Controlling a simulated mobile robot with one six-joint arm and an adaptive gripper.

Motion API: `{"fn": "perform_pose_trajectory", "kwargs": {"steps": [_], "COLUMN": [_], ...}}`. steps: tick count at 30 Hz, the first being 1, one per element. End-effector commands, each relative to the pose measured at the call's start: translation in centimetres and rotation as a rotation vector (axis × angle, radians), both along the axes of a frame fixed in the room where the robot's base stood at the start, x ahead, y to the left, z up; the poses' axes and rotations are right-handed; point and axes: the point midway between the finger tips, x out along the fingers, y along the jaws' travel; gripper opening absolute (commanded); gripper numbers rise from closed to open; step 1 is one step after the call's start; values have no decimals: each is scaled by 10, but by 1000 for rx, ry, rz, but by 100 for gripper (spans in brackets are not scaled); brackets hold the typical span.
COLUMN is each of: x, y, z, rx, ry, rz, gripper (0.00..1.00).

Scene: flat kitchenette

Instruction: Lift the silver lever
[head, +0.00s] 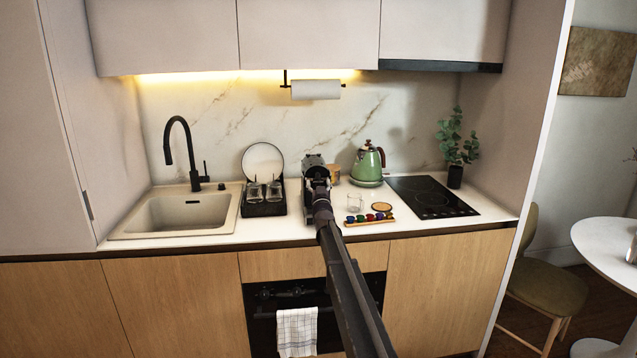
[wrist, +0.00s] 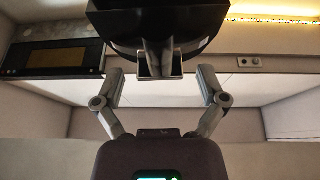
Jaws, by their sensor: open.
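The silver lever (wrist: 176,68) shows at the top middle of the wrist view, a small metal bracket-like piece on the front of a black appliance (wrist: 155,20). My gripper (wrist: 160,76) has its two fingers spread wide, one on each side of the lever in the picture. A gap shows between each finger and the lever, and nothing is held. In the head view my gripper (head: 318,182) is over the counter's middle, in front of the appliance (head: 314,160). My arm hides most of the appliance there, and the lever cannot be made out.
The counter (head: 290,225) holds a drying rack with glasses (head: 263,205) to the left. A green kettle (head: 368,163), a clear glass (head: 355,203) and a tray of coloured capsules (head: 369,219) stand to the right. Upper cabinets (head: 308,35) hang above.

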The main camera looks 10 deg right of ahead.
Motion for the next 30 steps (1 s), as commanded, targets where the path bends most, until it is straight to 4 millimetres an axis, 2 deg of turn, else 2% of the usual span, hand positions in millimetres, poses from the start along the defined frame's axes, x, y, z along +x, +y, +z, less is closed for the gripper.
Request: {"fn": "perform_pose_trajectory", "kwargs": {"steps": [8, 15, 16, 30], "x": [0, 0, 1, 2], "y": [0, 0, 0, -7], "z": [0, 0, 0, 3], "rx": [0, 0, 0, 1], "ry": [0, 0, 0, 12], "rz": [0, 0, 0, -6], "gripper": [91, 20, 12, 11]}}
